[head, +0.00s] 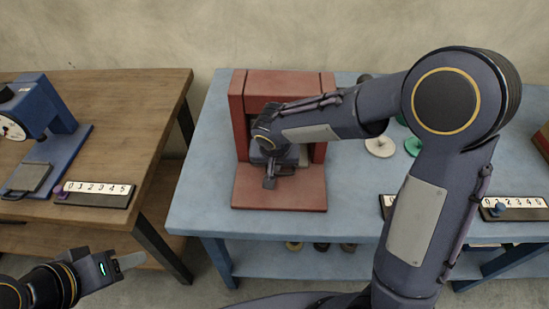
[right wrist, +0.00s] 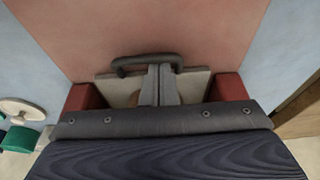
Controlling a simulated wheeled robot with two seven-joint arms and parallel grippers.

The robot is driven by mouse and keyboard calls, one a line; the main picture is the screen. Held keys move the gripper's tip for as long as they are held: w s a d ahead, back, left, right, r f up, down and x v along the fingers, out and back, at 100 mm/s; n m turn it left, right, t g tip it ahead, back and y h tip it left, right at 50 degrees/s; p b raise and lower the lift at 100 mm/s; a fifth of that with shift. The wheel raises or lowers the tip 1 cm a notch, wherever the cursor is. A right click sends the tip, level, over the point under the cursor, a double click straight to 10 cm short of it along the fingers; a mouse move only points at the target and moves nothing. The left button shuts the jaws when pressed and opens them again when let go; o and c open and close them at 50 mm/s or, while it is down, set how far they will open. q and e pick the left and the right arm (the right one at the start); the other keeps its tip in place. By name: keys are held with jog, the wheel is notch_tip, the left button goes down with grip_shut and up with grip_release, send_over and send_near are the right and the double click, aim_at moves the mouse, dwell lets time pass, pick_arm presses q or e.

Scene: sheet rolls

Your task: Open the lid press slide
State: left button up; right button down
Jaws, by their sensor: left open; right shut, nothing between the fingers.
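The red lid press (head: 280,195) stands on the blue table, with a flat red base at its front. My right gripper (head: 270,180) reaches into the press opening from above, and my arm hides much of the inside. In the right wrist view, my right gripper (right wrist: 161,68) has its grey fingers shut with nothing between them. Their tips are at a dark handle (right wrist: 147,58) on a pale slide plate (right wrist: 195,84); I cannot tell whether they touch it. My left gripper (head: 122,262) is open and empty at the lower left, far from the press.
The blue table (head: 205,190) is clear left of the press. A pale disc (head: 379,147) and a green one (head: 412,146) lie to its right. Number strips (head: 515,208) lie near the front edge. A blue machine (head: 55,140) stands on the wooden table (head: 130,110) at left.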

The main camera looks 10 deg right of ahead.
jog(key=shift+f, duration=0.25)
jog(key=shift+s+a+f+b, duration=0.1)
jog(key=shift+s+b, duration=0.25)
jog(key=shift+b, duration=0.05)
jog(key=s+a+b, duration=0.1)
jog(key=s, duration=0.2)
jog(key=s+a+b, duration=0.1)
jog(key=s+b, duration=0.1)
jog(key=s, duration=0.2)
jog(key=s+a+b, duration=0.1)
jog(key=s+b, duration=0.1)
jog(key=s, duration=0.2)
jog(key=shift+s+a, duration=0.1)
jog(key=shift+s, duration=0.35)
